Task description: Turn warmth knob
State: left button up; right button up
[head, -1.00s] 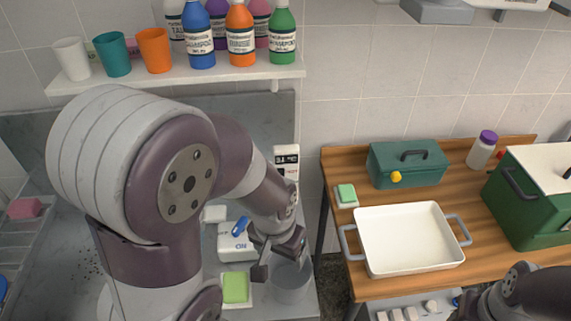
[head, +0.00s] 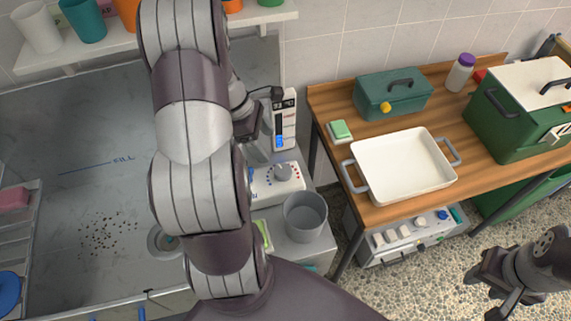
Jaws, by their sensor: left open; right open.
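A grey round knob (head: 283,172) with red and blue dots around it sits on a white unit (head: 262,188) on the grey counter. A tall white panel (head: 285,122) with a dark display and a blue mark stands behind the knob. My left gripper (head: 262,118) is open and empty, above and slightly left of the knob, in front of the panel and apart from the knob. My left arm hides the left part of the white unit. My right gripper (head: 490,285) is open and empty at the lower right, over the floor.
A grey cup-shaped bin (head: 305,216) stands just in front of the knob. A wooden table (head: 425,198) at right holds a white tray (head: 400,168), a green toolbox (head: 393,95) and a green crate (head: 515,105). A shelf (head: 110,45) with cups is above the counter.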

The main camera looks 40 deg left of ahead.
aim_at(282, 169)
pick_arm(q)
jog(key=x, duration=1.1)
jog(key=shift+s+a+p, duration=0.15)
jog(key=shift+a+p, duration=0.05)
jog(key=shift+p, duration=0.15)
jog(key=shift+d+f, duration=0.3)
jog(key=shift+f, duration=0.15)
jog(key=shift+a, duration=0.15)
jog(key=c, duration=1)
